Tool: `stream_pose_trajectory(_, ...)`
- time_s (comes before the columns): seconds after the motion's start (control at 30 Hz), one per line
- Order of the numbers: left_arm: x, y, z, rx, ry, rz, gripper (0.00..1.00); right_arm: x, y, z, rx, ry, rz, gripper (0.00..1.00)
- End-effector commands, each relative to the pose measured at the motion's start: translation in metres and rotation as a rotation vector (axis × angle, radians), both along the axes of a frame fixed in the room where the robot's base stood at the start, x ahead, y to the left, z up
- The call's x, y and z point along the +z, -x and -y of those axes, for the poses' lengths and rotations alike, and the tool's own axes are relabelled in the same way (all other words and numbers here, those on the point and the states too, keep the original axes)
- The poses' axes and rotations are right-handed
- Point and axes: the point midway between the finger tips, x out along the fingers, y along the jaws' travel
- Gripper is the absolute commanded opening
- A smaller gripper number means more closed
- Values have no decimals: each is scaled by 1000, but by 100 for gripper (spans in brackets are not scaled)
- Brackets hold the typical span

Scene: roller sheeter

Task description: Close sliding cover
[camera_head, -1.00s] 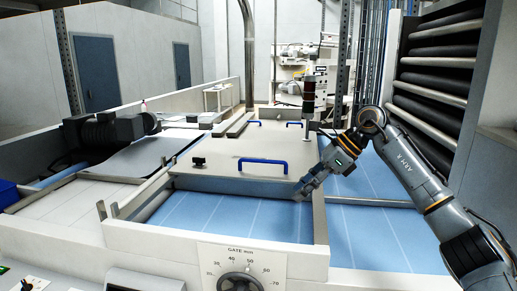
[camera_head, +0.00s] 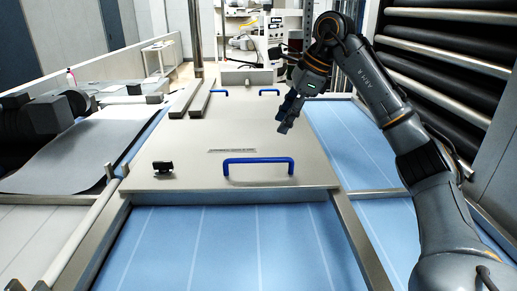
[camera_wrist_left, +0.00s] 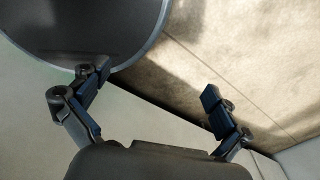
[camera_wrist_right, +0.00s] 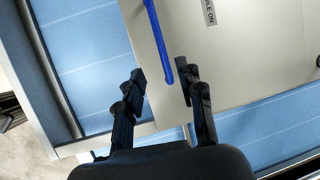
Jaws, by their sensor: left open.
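The sliding cover (camera_head: 200,150) is a flat beige panel over a blue bed, with a blue handle (camera_head: 258,163) near its front edge. Blue bed (camera_head: 220,245) lies uncovered in front of it. My right gripper (camera_head: 284,127) is above the cover's right side, just behind the handle's right end in the head view. In the right wrist view its fingers (camera_wrist_right: 165,85) are apart, and the blue handle (camera_wrist_right: 158,40) shows between the tips without visible contact. My left gripper (camera_wrist_left: 157,84) is open and empty in the left wrist view; I cannot pick it out in the head view.
Metal rails (camera_head: 355,240) flank the bed. Dark rollers (camera_head: 440,60) stand at right. A dark round object (camera_wrist_left: 85,30) is near my left gripper.

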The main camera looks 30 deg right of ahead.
Motion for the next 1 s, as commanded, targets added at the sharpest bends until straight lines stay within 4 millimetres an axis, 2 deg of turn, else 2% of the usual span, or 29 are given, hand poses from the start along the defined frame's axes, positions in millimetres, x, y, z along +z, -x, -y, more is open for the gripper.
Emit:
stream_pose_trajectory(0.1, 5, 7, 0, -3, 0, -9, 100, -21, -7, -5, 1, 1, -6, 37)
stream_pose_trajectory(0.27, 13, 4, 1, -4, 1, -3, 100, -53, -20, -14, 1, 0, -6, 37)
stream_pose_trajectory(0.5, 25, -21, 2, -4, 4, 35, 100, -91, -35, -24, 1, -2, -3, 37)
stream_pose_trajectory(0.7, 29, -21, 1, -3, 4, 34, 100, -109, -42, -28, 0, -1, -2, 37)
stream_pose_trajectory(1.0, 28, -7, 0, -1, 1, 12, 100, -112, -43, -29, 0, -2, 1, 37)
